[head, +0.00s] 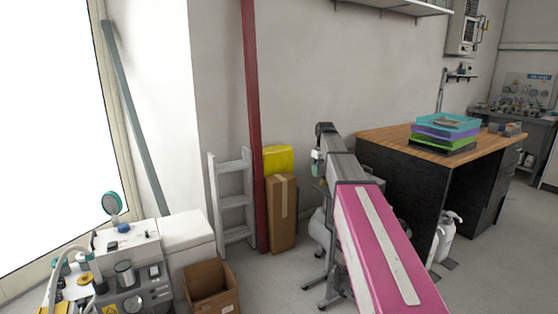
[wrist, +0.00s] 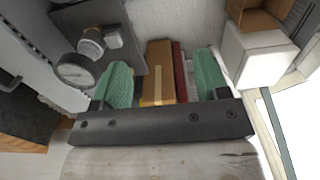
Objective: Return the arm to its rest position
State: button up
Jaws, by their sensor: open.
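My arm, with a pink cover, reaches forward in the head view from the lower right. My gripper (head: 317,165) is at its far end, in front of the wall and above the floor. Only a bit of green finger shows there. In the wrist view my gripper (wrist: 160,84) has its two green fingers well apart with nothing held between them. A tall cardboard box (wrist: 159,65) shows in the gap, in the background beyond the fingers. In the head view this cardboard box (head: 282,213) stands left of my arm.
A wood-topped bench (head: 400,137) with stacked coloured trays (head: 447,132) is at right. A red post (head: 254,120) and grey step ladder (head: 233,195) stand left. An open carton (head: 211,288) is lower left. A pressure gauge (wrist: 75,71) is close in the wrist view.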

jog(key=s+f+m, duration=0.5)
jog(key=s+f, duration=2.4)
jog(key=s, duration=0.2)
jog(key=shift+m, duration=0.4)
